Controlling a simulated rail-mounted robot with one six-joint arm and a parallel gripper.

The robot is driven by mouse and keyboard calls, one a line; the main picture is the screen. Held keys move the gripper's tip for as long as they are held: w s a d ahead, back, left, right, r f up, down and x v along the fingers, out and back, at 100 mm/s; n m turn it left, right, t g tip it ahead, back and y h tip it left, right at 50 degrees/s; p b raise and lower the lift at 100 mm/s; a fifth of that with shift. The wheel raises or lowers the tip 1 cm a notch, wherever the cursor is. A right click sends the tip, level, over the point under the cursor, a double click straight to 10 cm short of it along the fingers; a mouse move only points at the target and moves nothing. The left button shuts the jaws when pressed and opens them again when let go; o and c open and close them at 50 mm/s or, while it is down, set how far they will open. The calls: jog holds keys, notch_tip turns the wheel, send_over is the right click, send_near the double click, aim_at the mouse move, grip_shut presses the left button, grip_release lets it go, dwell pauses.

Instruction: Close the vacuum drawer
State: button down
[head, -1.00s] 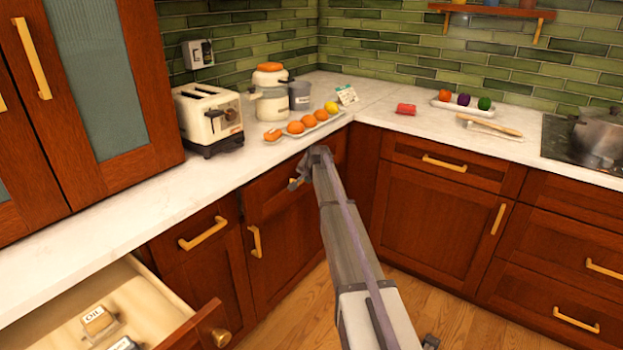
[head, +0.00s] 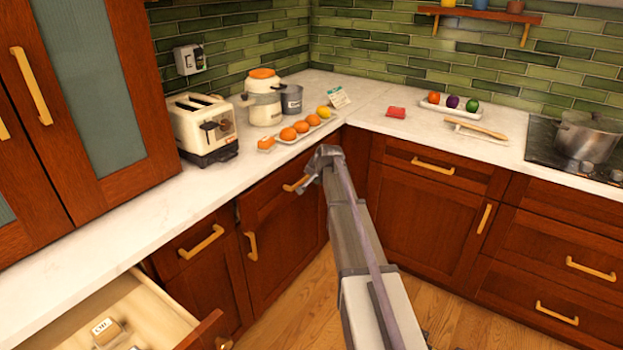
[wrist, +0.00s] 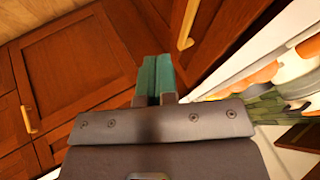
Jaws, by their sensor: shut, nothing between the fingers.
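No label marks the vacuum drawer. The wooden drawer front (head: 265,197) under the counter, left of the corner, looks nearly flush with the cabinet; a small gap is hard to rule out. Its brass handle (head: 294,185) is just left of my gripper (head: 322,160). In the wrist view my gripper (wrist: 155,64) has its teal fingers together and empty, pointing at brown wood panels. Contact with the drawer front cannot be told. A second drawer (head: 125,305) at the lower left stands wide open, with small labelled containers (head: 107,330) inside.
The white counter (head: 130,215) above holds a toaster (head: 205,128), pots, and a tray of orange items (head: 302,128). Closed cabinets (head: 420,210) line the right side beneath a pot (head: 587,137) on a cooktop. Wood floor (head: 460,310) is clear in front.

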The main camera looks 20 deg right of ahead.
aim_at(293, 190)
jog(key=s+d+f+m+t+y+b, duration=0.25)
jog(key=f+m+b, duration=0.25)
jog(key=f+b, duration=0.55)
jog(key=s+d+f+m+t+y+b, duration=0.2)
jog(key=f+m+y+b, duration=0.25)
jog(key=f+b, duration=0.6)
notch_tip(293, 190, up, 11)
jog(key=a+m+t+y+b, duration=0.1)
jog(key=a+m+t+y, duration=0.2)
jog(key=m, duration=0.7)
jog(key=shift+t, duration=0.25)
jog(key=x, duration=1.3)
jog(key=shift+w+d+r, duration=0.25)
jog(key=x, duration=0.4)
jog(key=shift+w+a, duration=0.2)
jog(key=shift+w, duration=0.15)
jog(key=shift+r, duration=0.1)
jog(key=shift+w, duration=0.1)
